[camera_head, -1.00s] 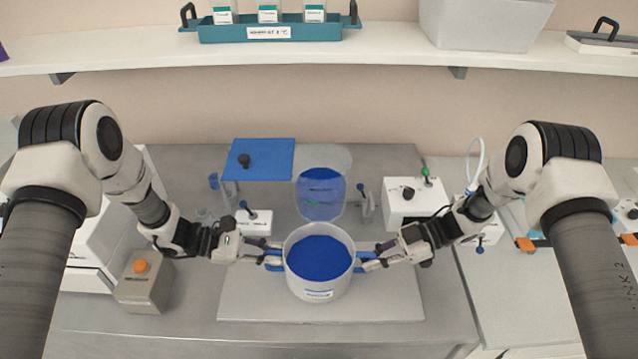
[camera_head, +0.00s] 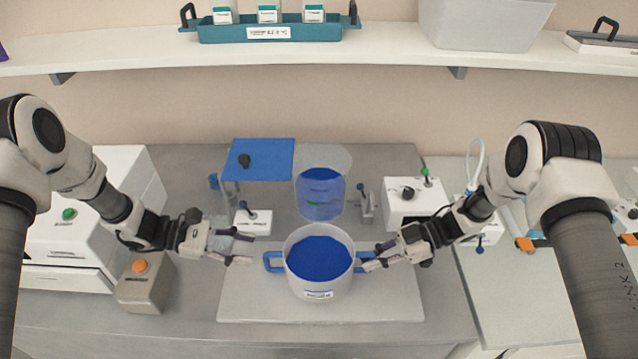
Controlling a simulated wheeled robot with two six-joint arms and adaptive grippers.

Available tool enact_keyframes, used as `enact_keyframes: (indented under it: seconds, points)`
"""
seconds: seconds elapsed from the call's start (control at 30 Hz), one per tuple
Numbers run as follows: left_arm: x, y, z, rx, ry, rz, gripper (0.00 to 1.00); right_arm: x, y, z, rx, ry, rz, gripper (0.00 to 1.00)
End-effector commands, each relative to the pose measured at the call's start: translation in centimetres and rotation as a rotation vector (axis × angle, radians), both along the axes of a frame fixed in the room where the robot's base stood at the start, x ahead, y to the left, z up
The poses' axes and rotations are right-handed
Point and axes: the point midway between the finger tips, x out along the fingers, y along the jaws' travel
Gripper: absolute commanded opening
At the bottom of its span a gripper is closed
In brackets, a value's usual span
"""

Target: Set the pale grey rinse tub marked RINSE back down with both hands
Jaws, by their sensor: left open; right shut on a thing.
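The pale grey rinse tub (camera_head: 319,286) stands upright on a light grey board, with blue contents and a small label low on its front too small to read. It has a blue handle on each side. My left gripper (camera_head: 245,247) is open and empty, just left of the tub's left handle (camera_head: 273,262) and apart from it. My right gripper (camera_head: 368,257) is shut on the tub's right handle, which is mostly hidden by the fingers.
The light grey board (camera_head: 240,306) has free room left and right of the tub. Behind the tub stands a clear vessel with blue liquid (camera_head: 320,205). A blue plate (camera_head: 262,160) is at back left. A grey box with an orange button (camera_head: 145,282) is near my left arm.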

Motion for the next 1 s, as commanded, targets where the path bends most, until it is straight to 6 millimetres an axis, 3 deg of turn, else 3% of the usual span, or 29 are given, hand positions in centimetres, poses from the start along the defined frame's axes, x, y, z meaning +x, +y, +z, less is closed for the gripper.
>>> enact_keyframes:
  seconds: [0.1, 0.2, 0.53, 0.6, 0.63, 1.0]
  points:
    - [-0.1, 2.8, 1.2, -0.002, -0.003, 0.004, 0.43, 0.0, 0.0, 0.2, 0.004, -0.001, 0.001, 0.00]
    - [-0.2, 4.3, 1.8, -0.001, -0.002, 0.001, 0.43, 0.0, 0.0, 0.2, 0.004, -0.001, 0.000, 0.00]
    - [-0.3, 5.2, 2.1, 0.000, 0.001, -0.001, 0.43, 0.0, 0.0, 0.2, 0.004, -0.001, 0.000, 0.00]
    - [-0.3, 5.2, 2.1, 0.000, 0.001, -0.001, 0.43, 0.0, 0.0, 0.2, 0.003, -0.001, -0.001, 0.34]
    - [-0.3, 5.2, 2.1, 0.000, 0.001, -0.001, 0.43, 0.0, 0.0, 0.2, 0.003, -0.001, -0.001, 0.42]
    - [-0.3, 5.1, 2.1, 0.000, 0.001, -0.001, 0.43, 0.1, -0.5, 0.3, 0.001, -0.001, -0.001, 0.42]
